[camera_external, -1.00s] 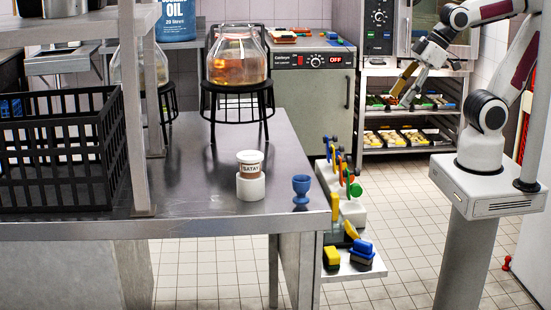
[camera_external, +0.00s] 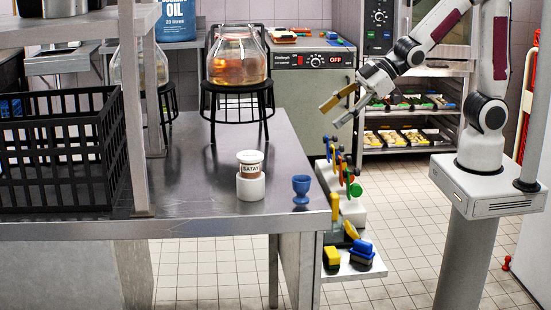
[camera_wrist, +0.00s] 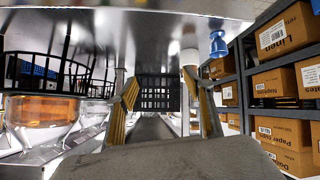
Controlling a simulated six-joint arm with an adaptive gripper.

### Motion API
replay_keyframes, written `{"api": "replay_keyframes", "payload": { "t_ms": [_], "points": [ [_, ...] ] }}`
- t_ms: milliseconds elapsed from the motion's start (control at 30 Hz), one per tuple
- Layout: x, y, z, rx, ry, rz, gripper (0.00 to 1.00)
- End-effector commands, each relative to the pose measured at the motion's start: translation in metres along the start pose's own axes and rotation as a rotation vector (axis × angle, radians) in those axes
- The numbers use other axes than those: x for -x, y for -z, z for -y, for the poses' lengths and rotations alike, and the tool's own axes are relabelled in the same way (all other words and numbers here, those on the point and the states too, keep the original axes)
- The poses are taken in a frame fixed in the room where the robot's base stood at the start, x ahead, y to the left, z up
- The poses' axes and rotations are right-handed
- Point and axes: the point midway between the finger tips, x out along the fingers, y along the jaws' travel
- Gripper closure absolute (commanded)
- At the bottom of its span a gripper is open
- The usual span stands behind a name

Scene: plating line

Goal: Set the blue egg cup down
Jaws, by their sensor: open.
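The blue egg cup (camera_external: 301,191) stands upright on the steel table (camera_external: 200,205), near its front right corner. It also shows in the wrist view (camera_wrist: 218,44), upper right, where the picture looks upside down. My gripper (camera_external: 341,113) is open and empty. It is in the air to the right of the table, above and behind the egg cup, well apart from it. In the wrist view my gripper's two yellow-padded fingers (camera_wrist: 163,108) are spread wide with nothing between them.
A white-lidded SATAY jar (camera_external: 250,165) on a white block (camera_external: 250,187) stands left of the egg cup. A glass vessel (camera_external: 237,60) on a black stand is farther back. A black crate (camera_external: 60,150) is at left. A rack with colourful handles (camera_external: 350,205) is right of the table.

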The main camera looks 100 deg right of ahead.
Motion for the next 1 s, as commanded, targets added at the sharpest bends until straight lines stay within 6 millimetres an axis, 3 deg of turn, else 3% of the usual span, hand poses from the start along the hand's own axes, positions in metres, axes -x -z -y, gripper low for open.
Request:
{"api": "replay_keyframes", "payload": {
  "t_ms": [200, 500, 733, 1000],
  "points": [
    [-0.036, 0.006, 0.02, 0.034, 0.069, -0.074, 0.48],
    [-0.075, 0.009, 0.057, 0.06, 0.188, -0.183, 0.48],
    [-0.097, 0.005, 0.088, 0.055, 0.295, -0.263, 0.48],
    [-0.108, 0.001, 0.116, 0.034, 0.392, -0.335, 0.48]
  ]
}}
